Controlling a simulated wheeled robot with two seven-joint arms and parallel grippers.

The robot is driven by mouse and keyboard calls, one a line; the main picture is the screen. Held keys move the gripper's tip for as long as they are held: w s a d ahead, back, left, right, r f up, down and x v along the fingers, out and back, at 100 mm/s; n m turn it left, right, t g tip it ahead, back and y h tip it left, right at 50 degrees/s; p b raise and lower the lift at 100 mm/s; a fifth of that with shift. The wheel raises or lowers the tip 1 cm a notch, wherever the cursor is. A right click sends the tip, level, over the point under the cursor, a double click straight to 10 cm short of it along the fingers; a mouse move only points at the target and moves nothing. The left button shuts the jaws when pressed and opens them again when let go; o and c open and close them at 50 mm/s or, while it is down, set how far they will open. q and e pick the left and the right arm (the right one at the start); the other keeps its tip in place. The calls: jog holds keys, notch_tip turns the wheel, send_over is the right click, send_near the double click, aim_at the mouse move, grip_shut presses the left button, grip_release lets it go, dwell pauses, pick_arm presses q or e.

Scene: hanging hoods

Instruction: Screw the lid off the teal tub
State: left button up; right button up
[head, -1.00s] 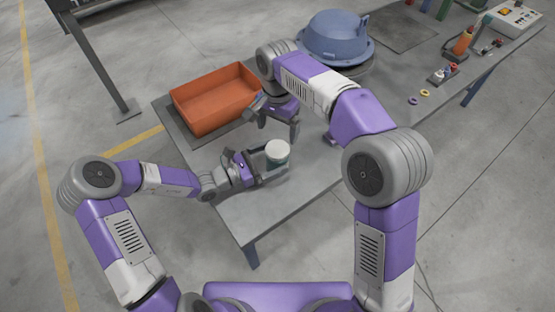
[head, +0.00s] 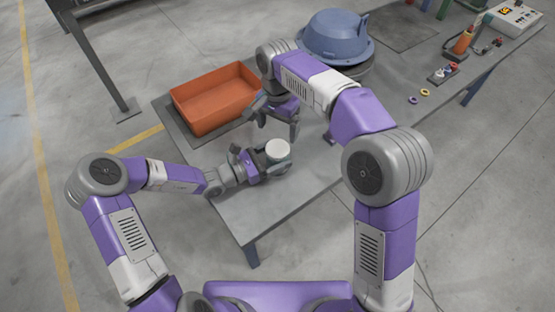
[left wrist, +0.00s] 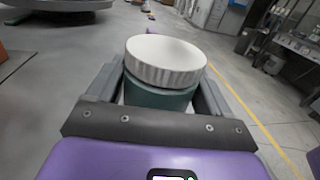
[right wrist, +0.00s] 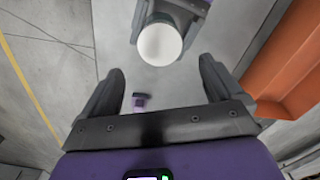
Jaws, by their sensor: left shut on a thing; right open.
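The teal tub (left wrist: 160,96) has a white ribbed lid (left wrist: 165,58) seated on top. In the head view the lid (head: 277,150) shows from above, with the tub mostly hidden by my left gripper (head: 272,164). My left gripper is shut on the tub's sides below the lid, and the tub looks upright. My right gripper (head: 277,124) is open and empty, beyond and above the tub. In the right wrist view the lid (right wrist: 160,44) lies ahead of the open fingers, not between them.
An orange bin (head: 214,100) stands on the table behind my left gripper. A blue hood (head: 336,38) sits at the back. Small rings (head: 413,100) and a switch box (head: 515,15) are towards the right. The table's front part (head: 262,205) is clear.

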aim_at(277, 148)
pick_arm(q)
grip_shut()
pick_arm(e)
jog(key=shift+f, duration=0.25)
jog(key=shift+f, duration=3.8)
